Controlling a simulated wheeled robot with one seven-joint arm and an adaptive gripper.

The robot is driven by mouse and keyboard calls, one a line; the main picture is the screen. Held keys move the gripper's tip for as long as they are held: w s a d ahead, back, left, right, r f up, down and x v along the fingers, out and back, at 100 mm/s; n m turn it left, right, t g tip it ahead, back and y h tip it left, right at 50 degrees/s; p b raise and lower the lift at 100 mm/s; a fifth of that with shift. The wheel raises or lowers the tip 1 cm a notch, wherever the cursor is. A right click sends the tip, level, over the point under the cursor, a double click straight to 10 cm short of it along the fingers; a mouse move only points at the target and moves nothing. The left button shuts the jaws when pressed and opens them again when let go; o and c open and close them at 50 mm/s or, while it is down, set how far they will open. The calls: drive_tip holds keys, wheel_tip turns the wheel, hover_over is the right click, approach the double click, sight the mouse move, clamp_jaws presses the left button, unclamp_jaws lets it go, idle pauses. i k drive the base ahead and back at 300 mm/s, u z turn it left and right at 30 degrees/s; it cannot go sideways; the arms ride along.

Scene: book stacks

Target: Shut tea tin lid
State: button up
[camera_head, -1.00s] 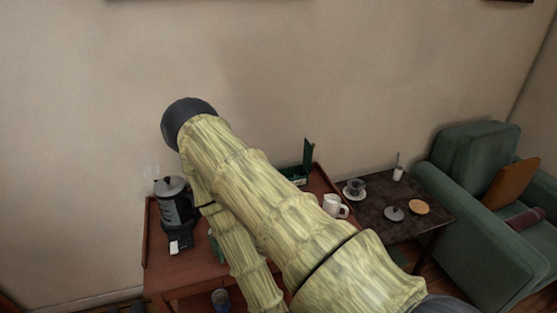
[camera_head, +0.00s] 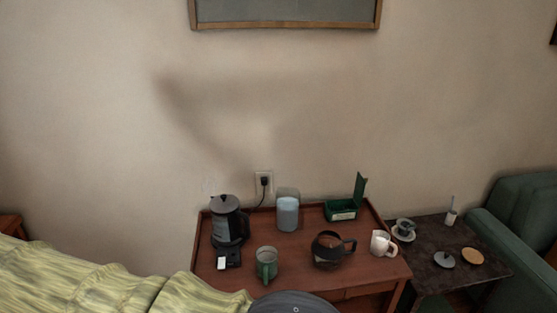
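The green tea tin (camera_head: 341,210) stands at the back right of the wooden tea table, against its raised rim. Its lid (camera_head: 360,189) stands up, open, on the tin's right side.
The wooden table (camera_head: 296,256) also carries a black kettle (camera_head: 228,224), a light blue canister (camera_head: 287,214), a green mug (camera_head: 266,264), a glass coffee pot (camera_head: 328,250) and a white mug (camera_head: 382,243). A dark side table (camera_head: 430,240) and green armchair (camera_head: 527,213) stand to the right.

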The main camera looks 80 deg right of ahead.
sight(360, 186)
drive_tip(key=u, duration=0.65)
drive_tip(key=k, duration=2.35)
drive_tip(key=z, duration=0.95)
drive_tip(key=k, duration=0.7)
drive_tip(key=z, duration=0.5)
